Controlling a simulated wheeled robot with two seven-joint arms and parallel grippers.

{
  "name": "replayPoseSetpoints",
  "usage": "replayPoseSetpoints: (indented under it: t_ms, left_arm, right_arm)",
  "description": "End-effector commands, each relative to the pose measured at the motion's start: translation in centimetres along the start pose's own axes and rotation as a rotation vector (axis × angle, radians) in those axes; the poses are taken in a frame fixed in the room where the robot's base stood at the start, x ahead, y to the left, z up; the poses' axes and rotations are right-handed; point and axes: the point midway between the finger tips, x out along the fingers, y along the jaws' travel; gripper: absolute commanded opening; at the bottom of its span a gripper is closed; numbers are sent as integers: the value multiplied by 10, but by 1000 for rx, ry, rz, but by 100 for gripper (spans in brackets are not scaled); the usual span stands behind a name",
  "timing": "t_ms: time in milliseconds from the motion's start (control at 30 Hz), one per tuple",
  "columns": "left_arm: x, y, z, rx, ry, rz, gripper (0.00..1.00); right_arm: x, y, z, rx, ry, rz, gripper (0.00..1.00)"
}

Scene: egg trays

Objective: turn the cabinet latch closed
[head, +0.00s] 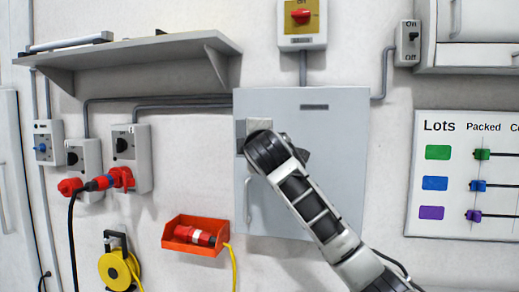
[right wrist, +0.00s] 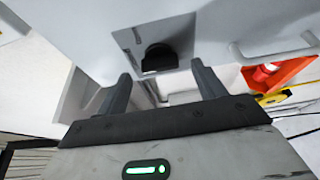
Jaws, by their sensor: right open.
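The grey cabinet (head: 340,125) hangs on the wall in the middle of the head view, with its door shut. Its latch (right wrist: 159,58) shows in the right wrist view as a short black knob on a square grey plate (right wrist: 130,42). My right gripper (right wrist: 160,72) is open and empty, its two fingers spread on either side of the latch in that picture. I cannot tell whether the fingers touch it. In the head view my right arm covers most of the latch area, and the fingertips are hidden. My left gripper is not in view.
The cabinet's bar handle (head: 249,201) is below the latch. An orange bin (head: 178,244) with a red plug is at lower left. A shelf (head: 130,50) and sockets with red plugs (head: 122,177) are left.

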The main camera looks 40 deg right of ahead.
Motion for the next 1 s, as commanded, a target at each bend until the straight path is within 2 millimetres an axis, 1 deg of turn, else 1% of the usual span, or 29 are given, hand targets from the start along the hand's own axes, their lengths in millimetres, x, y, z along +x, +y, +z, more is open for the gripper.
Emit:
replayPoseSetpoints:
  t_ms: [33,133,300,400,500,600,700,1000]
  left_arm:
    - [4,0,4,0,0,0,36]
    - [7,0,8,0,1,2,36]
    - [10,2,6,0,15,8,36]
    - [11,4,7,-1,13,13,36]
    - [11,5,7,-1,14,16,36]
    - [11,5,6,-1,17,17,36]
    - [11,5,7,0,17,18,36]
    - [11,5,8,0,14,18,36]
  right_arm:
    - [-12,-3,0,-1,2,5,69]
    - [-36,-3,0,-2,2,7,69]
    - [-78,-2,0,0,2,6,69]
    - [-100,-1,0,0,2,5,69]
    - [-117,-1,0,0,1,4,69]
    - [-128,-1,0,-1,0,3,69]
    - [-135,0,0,-2,0,2,69]
    - [-137,0,0,-2,-1,0,69]
